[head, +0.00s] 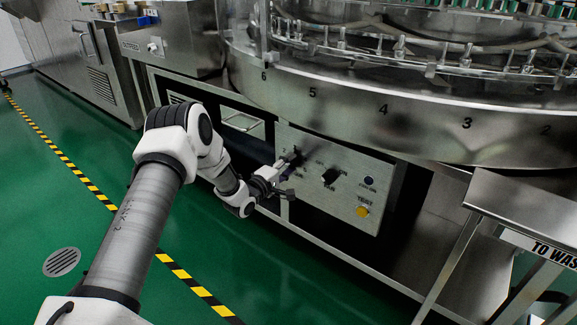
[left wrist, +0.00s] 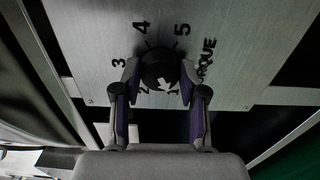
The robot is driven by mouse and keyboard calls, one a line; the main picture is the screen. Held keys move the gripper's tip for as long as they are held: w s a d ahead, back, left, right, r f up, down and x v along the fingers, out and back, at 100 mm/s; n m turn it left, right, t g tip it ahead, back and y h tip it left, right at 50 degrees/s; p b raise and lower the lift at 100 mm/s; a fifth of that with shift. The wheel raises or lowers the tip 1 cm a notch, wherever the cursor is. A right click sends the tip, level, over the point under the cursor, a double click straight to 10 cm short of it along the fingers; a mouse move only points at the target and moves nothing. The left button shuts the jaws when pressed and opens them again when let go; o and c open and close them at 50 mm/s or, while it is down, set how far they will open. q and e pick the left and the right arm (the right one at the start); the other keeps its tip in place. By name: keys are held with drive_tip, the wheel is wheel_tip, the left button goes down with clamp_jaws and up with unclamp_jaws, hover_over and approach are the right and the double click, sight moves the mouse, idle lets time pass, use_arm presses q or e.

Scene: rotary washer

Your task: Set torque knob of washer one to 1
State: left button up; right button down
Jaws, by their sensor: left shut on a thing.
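The torque knob (left wrist: 158,66) is black and round with a white arrow mark. It sits on the brushed-metal control panel (left wrist: 225,25), with the numbers 3, 4 and 5 and part of the word TORQUE around it. The arrow points down and to the right in the left wrist view. The marks below the knob are partly covered, so I cannot read its exact setting. My left gripper (left wrist: 160,80) is shut on the knob, one finger on each side. In the head view my left gripper (head: 288,164) is at the panel's left part. My right gripper is not in view.
The washer's round metal rim (head: 425,125) overhangs the panel. A metal table (head: 520,205) stands at the right. Green floor is clear at the left.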

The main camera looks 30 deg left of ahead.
use_arm(q)
drive_tip(key=o, duration=1.1)
drive_tip(key=shift+o, duration=0.2)
drive_tip(key=s, duration=1.2)
drive_tip(key=shift+a, duration=0.45)
